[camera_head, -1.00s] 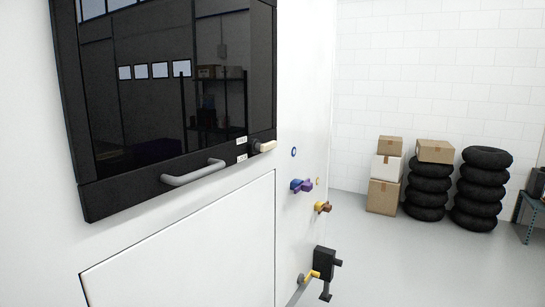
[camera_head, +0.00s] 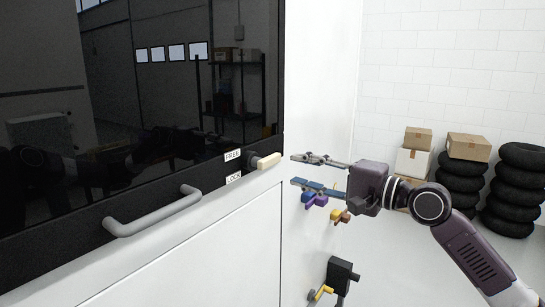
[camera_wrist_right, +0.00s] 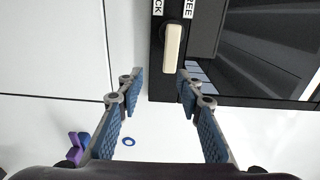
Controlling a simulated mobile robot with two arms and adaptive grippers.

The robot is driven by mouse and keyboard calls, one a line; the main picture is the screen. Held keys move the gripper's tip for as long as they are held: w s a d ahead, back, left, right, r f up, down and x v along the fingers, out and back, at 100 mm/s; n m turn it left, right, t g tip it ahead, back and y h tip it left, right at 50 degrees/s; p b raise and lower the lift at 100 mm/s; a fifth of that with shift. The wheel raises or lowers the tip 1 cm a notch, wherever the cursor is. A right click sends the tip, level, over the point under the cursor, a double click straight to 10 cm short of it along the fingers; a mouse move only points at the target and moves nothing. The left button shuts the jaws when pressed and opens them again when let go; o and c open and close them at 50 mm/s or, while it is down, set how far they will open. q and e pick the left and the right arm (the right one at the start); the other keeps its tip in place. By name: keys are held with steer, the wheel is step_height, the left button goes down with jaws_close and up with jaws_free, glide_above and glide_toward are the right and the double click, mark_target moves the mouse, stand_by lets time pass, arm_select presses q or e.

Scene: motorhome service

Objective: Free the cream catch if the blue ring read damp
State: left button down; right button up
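The cream catch (camera_head: 265,161) sits at the lower right corner of the dark window frame, between the labels FREE (camera_head: 232,155) and LOCK (camera_head: 233,177). In the right wrist view the catch (camera_wrist_right: 173,48) lies ahead, between the lines of the fingers. My right gripper (camera_head: 292,170) is open and empty, its fingertips just right of the catch and apart from it. It also shows open in the wrist view (camera_wrist_right: 160,78). The blue ring (camera_wrist_right: 129,141) is on the white wall; the arm hides it in the head view. My left gripper is not in view.
A grey handle (camera_head: 155,212) is on the window frame. Purple-blue (camera_head: 314,199) and yellow-brown (camera_head: 340,215) knobs and a black box (camera_head: 341,274) with a yellow lever stick out of the wall below my right gripper. Cartons (camera_head: 412,162) and tyres (camera_head: 518,190) stand behind.

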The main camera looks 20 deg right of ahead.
mark_target(276, 160)
steer(key=shift+y, duration=0.3)
steer(key=w+a+p, duration=0.1)
steer(key=w+a+r+p, duration=0.1)
steer(key=w+a, duration=0.1)
steer(key=w+a+r+p, duration=0.1)
steer(key=a+p, duration=0.1)
steer(key=shift+w+a, duration=0.1)
steer(key=shift+w, duration=0.25)
steer(key=shift+w+a+f, duration=0.2)
steer(key=shift+w+a, duration=0.05)
steer(key=shift+w, duration=0.05)
steer(key=shift+d, duration=0.1)
steer(key=shift+c, duration=0.5)
jaws_close()
